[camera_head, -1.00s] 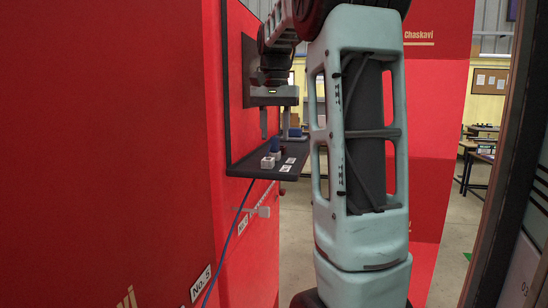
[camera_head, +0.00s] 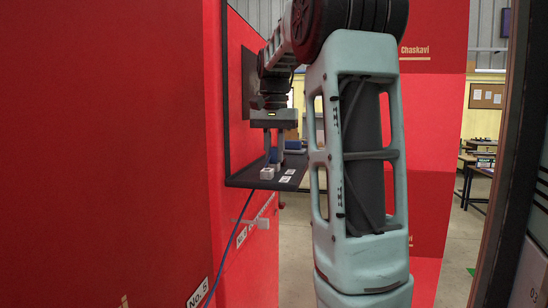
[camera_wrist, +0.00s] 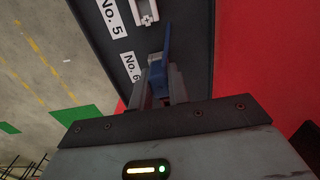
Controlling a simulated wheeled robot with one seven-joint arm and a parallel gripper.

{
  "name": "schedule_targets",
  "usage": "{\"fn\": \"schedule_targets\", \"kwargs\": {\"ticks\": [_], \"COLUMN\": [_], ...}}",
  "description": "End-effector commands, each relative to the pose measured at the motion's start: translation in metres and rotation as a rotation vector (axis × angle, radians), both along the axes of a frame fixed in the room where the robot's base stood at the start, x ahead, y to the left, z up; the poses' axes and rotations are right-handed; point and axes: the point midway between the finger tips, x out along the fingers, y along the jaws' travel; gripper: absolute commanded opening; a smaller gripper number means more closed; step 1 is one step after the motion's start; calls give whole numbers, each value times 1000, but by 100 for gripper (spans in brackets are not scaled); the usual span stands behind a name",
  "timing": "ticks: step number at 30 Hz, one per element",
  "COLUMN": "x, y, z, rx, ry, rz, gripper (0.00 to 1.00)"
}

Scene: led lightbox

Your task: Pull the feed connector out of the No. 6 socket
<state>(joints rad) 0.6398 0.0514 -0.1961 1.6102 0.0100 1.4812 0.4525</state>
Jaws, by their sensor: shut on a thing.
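The blue feed connector (camera_wrist: 158,74) is in the wrist view, beside the "No. 6" label (camera_wrist: 131,67) on the dark shelf. My gripper (camera_wrist: 160,88) is shut on it, with one grey finger on each side. In the head view my gripper (camera_head: 274,158) reaches straight down to the shelf, and the blue connector (camera_head: 274,155) shows between its fingers. The No. 6 socket is hidden behind the fingers and connector, so I cannot tell how deep the connector sits.
A white socket (camera_wrist: 146,12) stands by the "No. 5" label (camera_wrist: 112,17); it also shows in the head view (camera_head: 267,173). The dark shelf (camera_head: 262,184) juts from the red wall (camera_head: 212,150). A blue cable (camera_head: 236,229) hangs below it.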

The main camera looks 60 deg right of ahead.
Motion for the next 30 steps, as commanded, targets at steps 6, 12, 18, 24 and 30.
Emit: {"fn": "schedule_targets", "kwargs": {"ticks": [6,12,18,24,30], "x": [0,0,0,0,0], "y": [0,0,0,0,0], "z": [7,17,26,26,27], "rx": [-1,0,0,0,0], "ry": [0,0,0,0,0], "rz": [0,0,0,0,0], "gripper": [0,0,0,0,0]}}
